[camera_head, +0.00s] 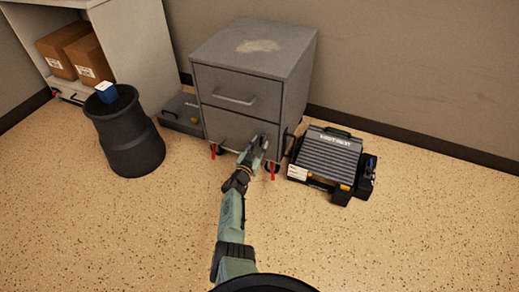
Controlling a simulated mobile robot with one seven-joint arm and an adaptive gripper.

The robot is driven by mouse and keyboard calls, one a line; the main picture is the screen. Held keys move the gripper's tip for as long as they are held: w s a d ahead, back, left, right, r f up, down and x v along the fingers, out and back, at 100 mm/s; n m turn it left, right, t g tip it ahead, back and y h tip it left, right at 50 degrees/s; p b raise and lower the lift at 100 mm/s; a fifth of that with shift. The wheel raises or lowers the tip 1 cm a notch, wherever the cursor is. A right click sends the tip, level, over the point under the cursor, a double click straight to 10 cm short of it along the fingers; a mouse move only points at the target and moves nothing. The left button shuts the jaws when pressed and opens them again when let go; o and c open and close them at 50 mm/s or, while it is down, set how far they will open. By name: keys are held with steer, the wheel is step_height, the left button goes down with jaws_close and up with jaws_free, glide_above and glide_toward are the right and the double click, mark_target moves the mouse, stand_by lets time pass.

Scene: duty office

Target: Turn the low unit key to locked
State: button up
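The low unit (252,65) is a grey metal two-drawer cabinet on casters, standing against the wall. Its upper drawer (238,90) and lower drawer (222,121) look closed. My gripper (261,141) is at the right part of the lower drawer's front, reaching in from below. It covers part of that front. I cannot make out the key or its lock; they may be hidden behind my gripper. The picture is too small to tell whether the fingers are open or shut, or whether they touch anything.
A black footrest (338,156) with a ribbed top lies right of the unit. Red caster levers (272,172) stick out below the unit. The front floor is clear.

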steer(key=shift+w, duration=0.15)
jaws_close()
stand_by(0.4)
